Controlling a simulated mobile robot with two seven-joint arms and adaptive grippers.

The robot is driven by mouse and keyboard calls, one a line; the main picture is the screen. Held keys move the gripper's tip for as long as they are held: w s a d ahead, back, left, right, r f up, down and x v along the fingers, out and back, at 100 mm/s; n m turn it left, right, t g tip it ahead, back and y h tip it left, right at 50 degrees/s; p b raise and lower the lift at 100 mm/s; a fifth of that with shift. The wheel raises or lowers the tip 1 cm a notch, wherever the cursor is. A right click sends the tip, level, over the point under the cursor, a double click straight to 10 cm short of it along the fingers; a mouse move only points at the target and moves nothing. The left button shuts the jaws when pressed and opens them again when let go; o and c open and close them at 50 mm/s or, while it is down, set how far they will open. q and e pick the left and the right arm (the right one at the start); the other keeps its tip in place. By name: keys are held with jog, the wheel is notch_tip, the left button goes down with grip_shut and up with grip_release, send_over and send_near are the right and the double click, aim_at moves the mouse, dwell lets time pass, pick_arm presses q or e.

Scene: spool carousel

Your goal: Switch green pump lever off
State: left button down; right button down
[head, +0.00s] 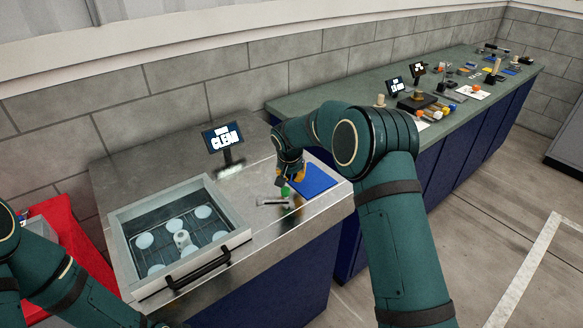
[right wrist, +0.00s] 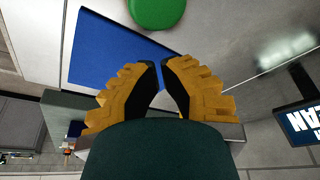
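The pump lever has a round green knob (head: 285,191) and a grey metal handle (head: 270,201). It sits on the metal counter between the sink basin and a blue mat. In the right wrist view the green knob (right wrist: 157,12) is at the top edge, beyond the fingertips and apart from them. My right gripper (head: 299,176) is above the counter near the knob; the arm partly hides it. Its yellow fingers (right wrist: 158,63) are close together with nothing held. The left arm is at the lower left in the head view; its gripper is not in view.
The blue mat (head: 314,180) lies right of the lever. The basin (head: 118,228) holds several pale discs on a rack and has a black front handle (head: 197,268). A "CLEAN" sign (head: 223,137) stands behind. A green bench (head: 335,93) with several small items is at the right.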

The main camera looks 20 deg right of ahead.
jog(key=shift+s+a+r, duration=0.1)
jog(key=shift+s+a, duration=0.25)
jog(key=shift+s, duration=0.35)
jog(key=shift+s+a+r, duration=0.1)
jog(key=shift+s+a, duration=0.2)
jog(key=shift+s, duration=0.35)
jog(key=shift+s+a+b, duration=0.1)
jog(key=shift+s+b, duration=0.05)
jog(key=shift+b, duration=0.15)
